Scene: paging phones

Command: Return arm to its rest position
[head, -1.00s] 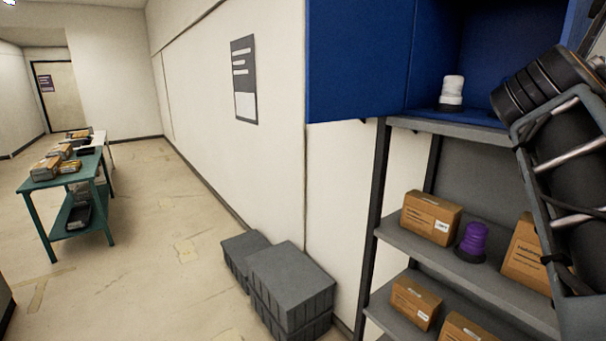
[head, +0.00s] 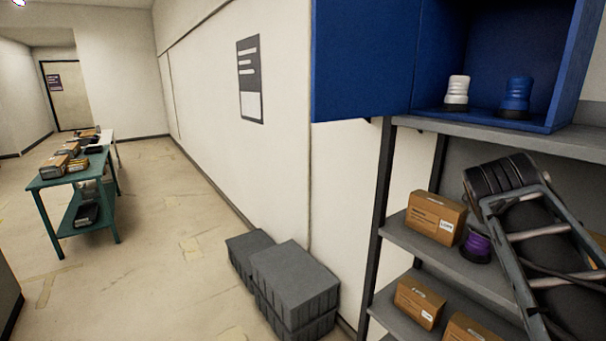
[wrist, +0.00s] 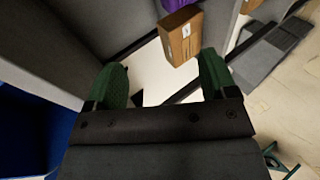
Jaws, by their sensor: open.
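My gripper (wrist: 163,72) shows in the wrist view with its two green fingers spread wide and nothing between them. Beyond the fingers are a brown box (wrist: 180,38) and a bit of the purple lamp (wrist: 177,4), apart from the gripper. In the head view my arm is at the right, in front of the grey shelf unit, and its fingers are not visible there. A white lamp (head: 457,92) and a blue lamp (head: 515,97) stand upright in the blue cabinet.
The blue cabinet (head: 360,70) juts out above the grey shelf (head: 400,241), which holds brown boxes (head: 435,217). Grey crates (head: 296,282) stand by the wall. A green table (head: 60,180) with packages is at the left. The floor between is clear.

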